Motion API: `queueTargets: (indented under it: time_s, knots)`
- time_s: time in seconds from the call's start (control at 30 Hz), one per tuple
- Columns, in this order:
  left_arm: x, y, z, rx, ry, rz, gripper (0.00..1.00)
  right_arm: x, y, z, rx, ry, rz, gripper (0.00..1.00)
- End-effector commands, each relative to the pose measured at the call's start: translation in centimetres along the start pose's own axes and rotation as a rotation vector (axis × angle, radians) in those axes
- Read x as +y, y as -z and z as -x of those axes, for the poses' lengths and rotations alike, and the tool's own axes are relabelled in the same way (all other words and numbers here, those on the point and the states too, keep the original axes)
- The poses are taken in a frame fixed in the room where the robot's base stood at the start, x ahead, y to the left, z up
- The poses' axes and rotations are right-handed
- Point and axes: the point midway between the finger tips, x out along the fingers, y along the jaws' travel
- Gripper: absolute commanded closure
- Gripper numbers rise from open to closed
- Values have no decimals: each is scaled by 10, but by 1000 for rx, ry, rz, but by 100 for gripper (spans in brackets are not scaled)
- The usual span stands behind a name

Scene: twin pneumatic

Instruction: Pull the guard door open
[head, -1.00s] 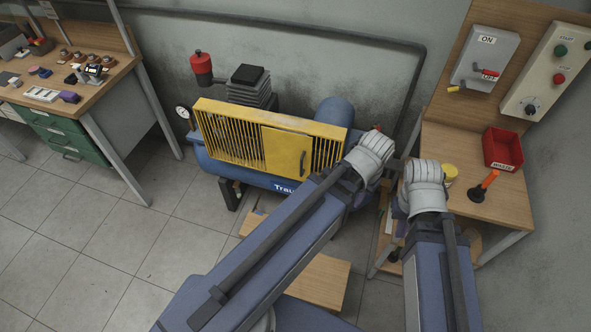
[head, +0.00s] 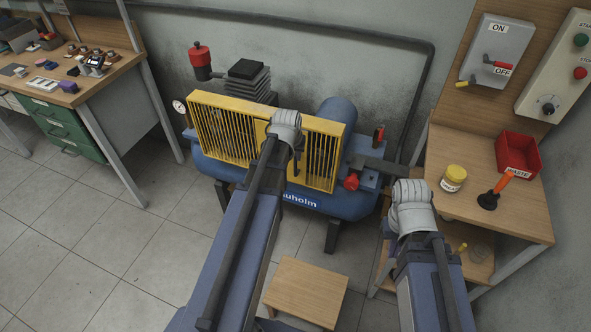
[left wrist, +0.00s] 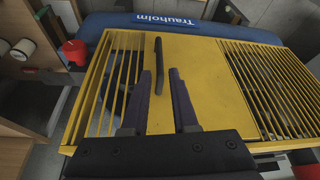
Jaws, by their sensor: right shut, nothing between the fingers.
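The yellow guard door (left wrist: 205,75) is a solid panel in the barred yellow guard of a blue compressor. It looks closed, flush with the bars. Its black handle (left wrist: 157,64) is upright in the left wrist view, near one side of the panel. My left gripper (left wrist: 163,78) is open, with its two dark fingers apart in front of the door and pointing toward the handle. I cannot tell whether they reach it.
A wooden stand (head: 478,205) at the right holds a yellow jar (head: 453,178), a red bin (head: 517,153) and an orange-handled tool (head: 497,191). A red knob (head: 351,182) is right of the guard. A low wooden stool (head: 306,291) stands in front. A workbench (head: 95,85) is at left.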

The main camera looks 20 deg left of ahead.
Motion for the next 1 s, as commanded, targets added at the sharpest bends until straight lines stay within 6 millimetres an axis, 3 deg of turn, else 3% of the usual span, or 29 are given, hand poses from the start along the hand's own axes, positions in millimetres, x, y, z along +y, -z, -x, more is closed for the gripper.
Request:
queueTargets:
  time_s: [0.7, 1.0]
  knots:
    - [0, -2, -98, -1, 0, -1, 73, -9, 5, -90, 0, 0, 1, 100]
    - [0, -1, -117, -1, 0, -1, 73, -10, 6, -108, 0, 0, 1, 100]
